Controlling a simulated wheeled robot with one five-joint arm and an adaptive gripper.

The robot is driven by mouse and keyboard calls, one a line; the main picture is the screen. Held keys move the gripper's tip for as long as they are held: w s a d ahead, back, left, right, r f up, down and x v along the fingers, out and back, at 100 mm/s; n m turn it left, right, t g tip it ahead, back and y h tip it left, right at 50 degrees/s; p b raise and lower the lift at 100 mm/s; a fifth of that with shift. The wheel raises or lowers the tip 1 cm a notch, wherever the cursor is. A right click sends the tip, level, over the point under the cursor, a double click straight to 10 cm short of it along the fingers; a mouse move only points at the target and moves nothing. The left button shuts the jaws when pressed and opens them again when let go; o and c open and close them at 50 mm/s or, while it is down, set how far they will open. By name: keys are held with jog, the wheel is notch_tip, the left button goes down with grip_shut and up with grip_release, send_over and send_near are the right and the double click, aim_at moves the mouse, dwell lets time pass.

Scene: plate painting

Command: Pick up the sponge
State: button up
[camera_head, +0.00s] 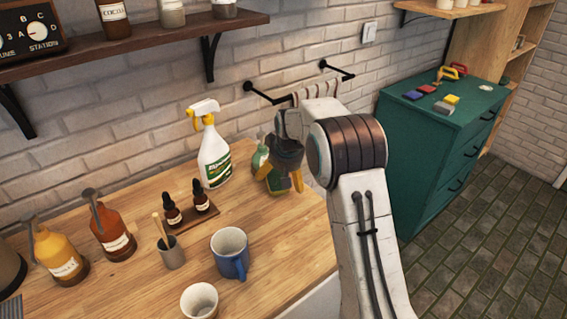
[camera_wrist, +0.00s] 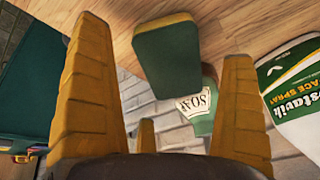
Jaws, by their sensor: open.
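The sponge (camera_wrist: 166,62) is a block with a dark green face and a yellow edge. In the wrist view it shows between my two orange-yellow fingers, near the wooden counter. In the head view a green patch of it (camera_head: 277,184) shows low beside my gripper (camera_head: 284,178), partly hidden by the arm. My gripper (camera_wrist: 165,45) is open, with visible gaps between its fingers and the sponge. I cannot tell how far the sponge lies beyond the fingertips.
A green soap bottle (camera_head: 259,157) stands just behind the sponge, its label (camera_wrist: 196,103) showing in the wrist view. A white spray bottle (camera_head: 214,158) stands to the left. A blue mug (camera_head: 230,254) and dropper bottles share the counter. A green cabinet (camera_head: 425,150) stands right.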

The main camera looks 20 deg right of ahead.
jog(key=shift+x, duration=1.25)
jog(key=c, duration=1.2)
